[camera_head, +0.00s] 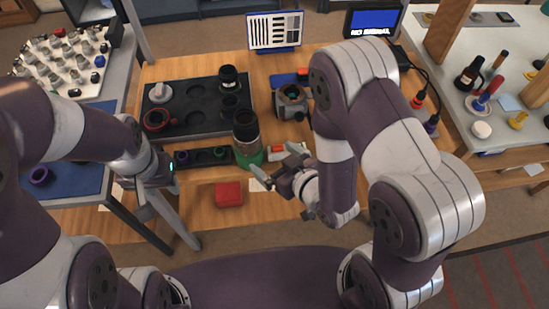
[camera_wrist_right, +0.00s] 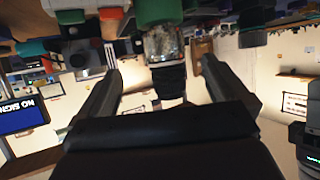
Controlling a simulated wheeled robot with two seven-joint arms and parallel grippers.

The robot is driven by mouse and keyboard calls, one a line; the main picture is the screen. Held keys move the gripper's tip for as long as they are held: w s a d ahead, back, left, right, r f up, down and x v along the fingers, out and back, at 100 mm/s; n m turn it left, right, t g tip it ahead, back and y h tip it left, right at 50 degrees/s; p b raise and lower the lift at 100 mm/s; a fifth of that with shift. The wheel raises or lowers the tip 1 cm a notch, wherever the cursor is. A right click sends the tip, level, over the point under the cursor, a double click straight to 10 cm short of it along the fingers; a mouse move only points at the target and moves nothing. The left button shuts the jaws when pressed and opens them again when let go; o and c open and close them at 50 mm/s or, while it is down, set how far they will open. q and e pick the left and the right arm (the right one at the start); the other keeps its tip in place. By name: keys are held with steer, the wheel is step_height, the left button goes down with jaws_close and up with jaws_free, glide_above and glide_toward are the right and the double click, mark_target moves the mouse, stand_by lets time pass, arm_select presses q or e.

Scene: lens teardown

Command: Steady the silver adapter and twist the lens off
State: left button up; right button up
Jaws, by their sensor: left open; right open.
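The lens (camera_head: 244,123) is a black barrel standing upright. The silver adapter (camera_head: 247,136) is a grey metallic band at its lower part, above a green base (camera_head: 249,158) on the wooden table. My right gripper (camera_head: 277,162) is open just right and in front of the base, fingers pointing towards it. In the right wrist view, upside down, the silver adapter (camera_wrist_right: 163,45) and black lens (camera_wrist_right: 170,82) appear between the spread fingers, apart from them. My left gripper (camera_head: 168,225) is open and empty, low at the left near the table's front edge, away from the lens.
A dark tray (camera_head: 180,92) with several round parts lies behind left. A dark strip (camera_head: 217,157) with rings sits left of the base. A grey camera-like body (camera_head: 291,101) stands behind right. A red box (camera_head: 229,194) is in front. Side tables flank the workbench.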

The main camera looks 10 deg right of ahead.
mark_target(254, 145)
steer(key=x, duration=1.2)
steer(key=shift+a+r, duration=0.3)
steer(key=shift+r, duration=0.05)
